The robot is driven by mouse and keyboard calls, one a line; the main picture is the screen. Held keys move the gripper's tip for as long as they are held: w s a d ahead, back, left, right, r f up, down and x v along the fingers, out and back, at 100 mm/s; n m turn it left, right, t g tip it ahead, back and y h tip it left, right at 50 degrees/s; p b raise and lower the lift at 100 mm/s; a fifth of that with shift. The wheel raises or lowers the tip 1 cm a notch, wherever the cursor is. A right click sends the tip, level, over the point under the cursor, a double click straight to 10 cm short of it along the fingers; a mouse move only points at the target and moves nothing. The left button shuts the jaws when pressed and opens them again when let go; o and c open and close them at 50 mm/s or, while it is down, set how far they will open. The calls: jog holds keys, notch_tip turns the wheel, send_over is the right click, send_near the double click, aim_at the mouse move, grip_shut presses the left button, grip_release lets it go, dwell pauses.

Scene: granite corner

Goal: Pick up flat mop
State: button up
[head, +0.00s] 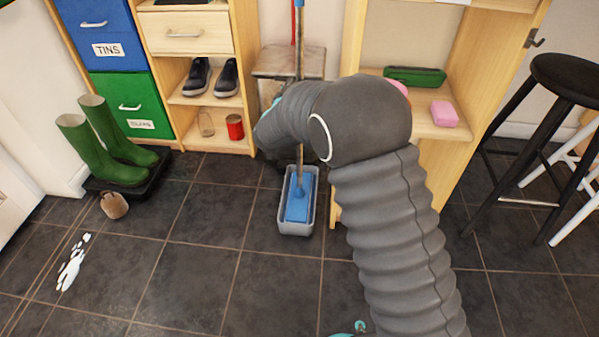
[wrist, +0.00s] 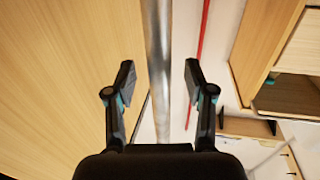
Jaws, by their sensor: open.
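The flat mop (head: 297,207) stands upright with its blue head in a grey bucket (head: 296,229) on the floor. Its thin handle (head: 299,62) rises behind my arm, which hides part of it. In the wrist view, a silver pole (wrist: 159,45), which appears to be the mop handle, runs between the fingers of my gripper (wrist: 160,82). The fingers are open on either side of it, with a gap showing on both sides. In the head view my gripper is mostly hidden by my arm.
A red pole (wrist: 202,45) stands behind. Wooden shelving with shoes (head: 228,78) and a red tin (head: 235,127) is left of the mop; a shelf with a pink block (head: 445,113) is right. Green boots (head: 90,148), a white spill (head: 72,264) and a black stool (head: 567,80) flank clear floor.

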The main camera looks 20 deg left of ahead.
grip_shut()
jog(key=shift+w, duration=0.1)
dwell(0.3)
